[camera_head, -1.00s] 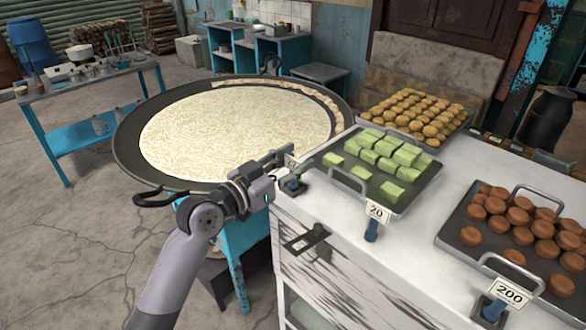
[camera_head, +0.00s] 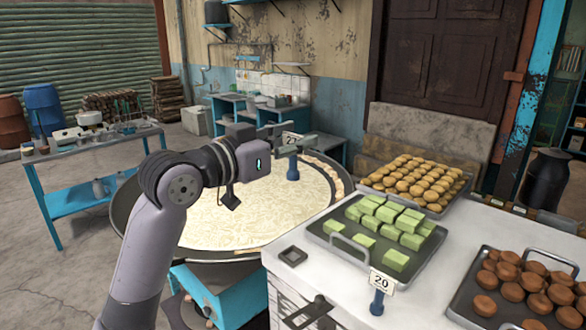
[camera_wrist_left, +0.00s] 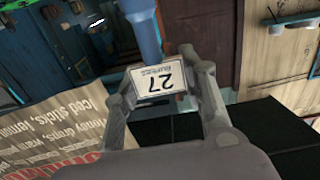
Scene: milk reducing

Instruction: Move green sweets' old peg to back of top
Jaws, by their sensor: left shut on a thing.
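My left gripper (camera_head: 299,146) is shut on a blue peg (camera_head: 292,167) that bears a white price tag (camera_head: 291,139). The peg is upright in the air, above the right side of the milk pan. The left wrist view shows the tag (camera_wrist_left: 154,80) reading 27, upside down, between the fingers, with the blue peg (camera_wrist_left: 143,32) beyond it. The green sweets (camera_head: 385,222) lie on a dark tray (camera_head: 352,252) on the white counter (camera_head: 318,271). Another blue peg (camera_head: 377,302) with a 20 tag stands in front of that tray.
A dark square holder (camera_head: 292,256) on the counter's left corner is empty. Yellow sweets (camera_head: 415,181) on a tray are behind the green ones; brown sweets (camera_head: 537,287) are at right. The wide pan (camera_head: 122,211) of milk is left of the counter.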

